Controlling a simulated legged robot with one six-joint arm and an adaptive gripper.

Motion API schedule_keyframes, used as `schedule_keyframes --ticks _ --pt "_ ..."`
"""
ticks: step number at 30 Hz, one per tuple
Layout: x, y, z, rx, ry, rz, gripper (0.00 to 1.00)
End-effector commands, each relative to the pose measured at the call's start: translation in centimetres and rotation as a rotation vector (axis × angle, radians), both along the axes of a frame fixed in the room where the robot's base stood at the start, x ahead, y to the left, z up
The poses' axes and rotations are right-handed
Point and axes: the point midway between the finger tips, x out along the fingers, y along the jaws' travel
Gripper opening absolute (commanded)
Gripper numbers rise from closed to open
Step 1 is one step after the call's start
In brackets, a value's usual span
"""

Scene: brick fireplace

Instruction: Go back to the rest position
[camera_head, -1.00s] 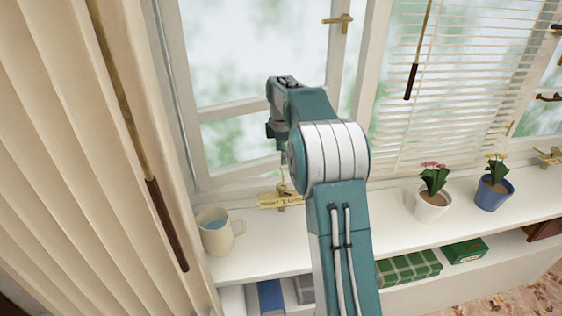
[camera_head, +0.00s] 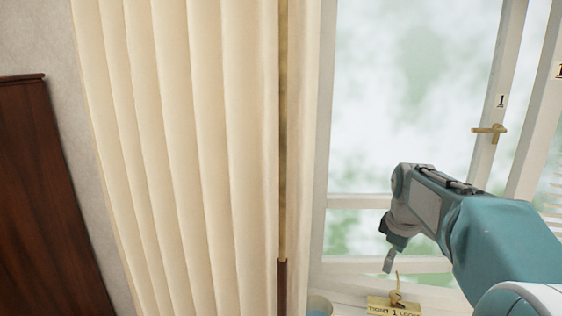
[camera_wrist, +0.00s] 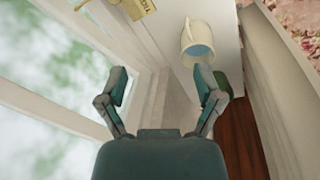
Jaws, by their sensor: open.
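My gripper (camera_wrist: 164,88) is open and empty in the wrist view, its two fingers spread apart. In the head view my gripper (camera_head: 388,262) hangs at the end of my teal arm, in front of the window and above the sill. A cream mug (camera_wrist: 197,42) with bluish liquid stands on the white sill beyond the fingers in the wrist view, apart from them.
A long cream curtain (camera_head: 190,150) hangs left of my arm, with a rod (camera_head: 283,180) along its edge. A dark wooden panel (camera_head: 45,200) is at far left. A brass window handle (camera_head: 489,130) and a yellow sign (camera_head: 392,307) are near my arm.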

Motion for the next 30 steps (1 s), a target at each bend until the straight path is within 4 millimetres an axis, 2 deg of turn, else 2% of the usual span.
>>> schedule_keyframes --ticks 3,10,14,21,25,30 --pt "-3.6 2.0 1.5 0.018 -0.053 -0.11 0.85" --pt "-10.5 5.1 2.4 0.079 -0.148 -0.332 0.85" --pt "-14.5 6.5 2.0 0.126 -0.199 -0.456 0.85" --pt "-21.2 8.4 -0.3 0.233 -0.282 -0.676 0.85" --pt "-23.5 8.9 -1.7 0.282 -0.308 -0.76 0.85" --pt "-24.5 9.1 -2.4 0.307 -0.319 -0.805 0.85"
